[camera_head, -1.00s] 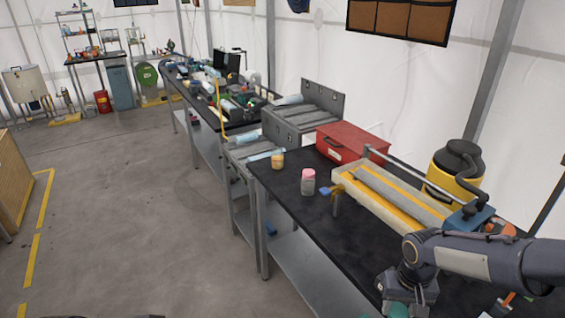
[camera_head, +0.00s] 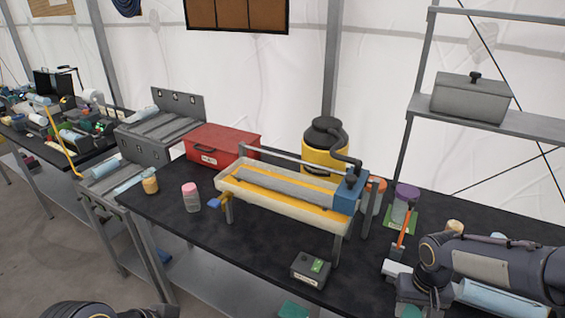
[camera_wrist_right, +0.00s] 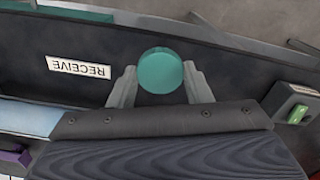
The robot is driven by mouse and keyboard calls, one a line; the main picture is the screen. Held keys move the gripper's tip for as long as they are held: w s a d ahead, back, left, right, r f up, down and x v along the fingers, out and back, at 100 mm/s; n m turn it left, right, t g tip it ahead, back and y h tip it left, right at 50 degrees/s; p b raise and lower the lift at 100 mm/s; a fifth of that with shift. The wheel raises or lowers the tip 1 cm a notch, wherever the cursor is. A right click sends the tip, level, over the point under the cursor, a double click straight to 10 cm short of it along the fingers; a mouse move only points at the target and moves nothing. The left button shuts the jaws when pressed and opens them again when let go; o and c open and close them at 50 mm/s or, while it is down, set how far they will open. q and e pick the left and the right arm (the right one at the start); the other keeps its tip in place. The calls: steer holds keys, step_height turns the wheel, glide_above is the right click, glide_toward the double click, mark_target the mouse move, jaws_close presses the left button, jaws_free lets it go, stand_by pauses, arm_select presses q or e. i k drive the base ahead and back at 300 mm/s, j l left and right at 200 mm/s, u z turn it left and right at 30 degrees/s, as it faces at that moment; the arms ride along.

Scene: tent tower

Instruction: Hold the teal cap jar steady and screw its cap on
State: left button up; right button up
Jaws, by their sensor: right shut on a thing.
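In the right wrist view, my right gripper (camera_wrist_right: 160,84) is shut on a round teal cap (camera_wrist_right: 160,70), with one finger on each side. I see the cap from above; whether a jar is under it is hidden. In the head view, my right arm's wrist (camera_head: 428,285) comes in from the right, low over the dark workbench (camera_head: 235,250), and its fingertips are not clearly seen. A teal patch (camera_head: 292,310) shows at the bottom edge; I cannot tell what it is. My left gripper is not in view; only a dark part of my left arm shows at bottom left.
Pink-capped (camera_head: 190,197) and orange-capped (camera_head: 150,181) jars stand at the bench's left. A trough (camera_head: 270,197) lies behind a small dark box (camera_head: 310,268). A purple-capped jar (camera_head: 402,205) stands behind my right arm. A RECEIVE label (camera_wrist_right: 79,67) shows in the wrist view.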

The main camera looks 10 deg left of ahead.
mark_target(149, 182)
steer(key=j+z, duration=0.25)
steer(key=j, duration=0.35)
steer(key=j+z, duration=0.25)
steer(key=j, duration=0.35)
steer(key=j+z, duration=0.25)
steer(key=j, duration=0.35)
steer(key=k+j+z, duration=0.1)
steer(key=j+z, duration=0.2)
steer(key=j, duration=0.25)
steer(key=k+j, duration=0.1)
steer(key=j, duration=0.35)
steer(key=k+j, duration=0.1)
steer(key=j, duration=0.3)
steer(key=k+j, duration=0.1)
steer(key=j, duration=0.35)
steer(key=k+j, duration=0.1)
steer(key=j, duration=0.35)
steer(key=k+j, duration=0.1)
steer(key=j, duration=0.35)
steer(key=k+j+z, duration=0.1)
steer(key=j, duration=0.3)
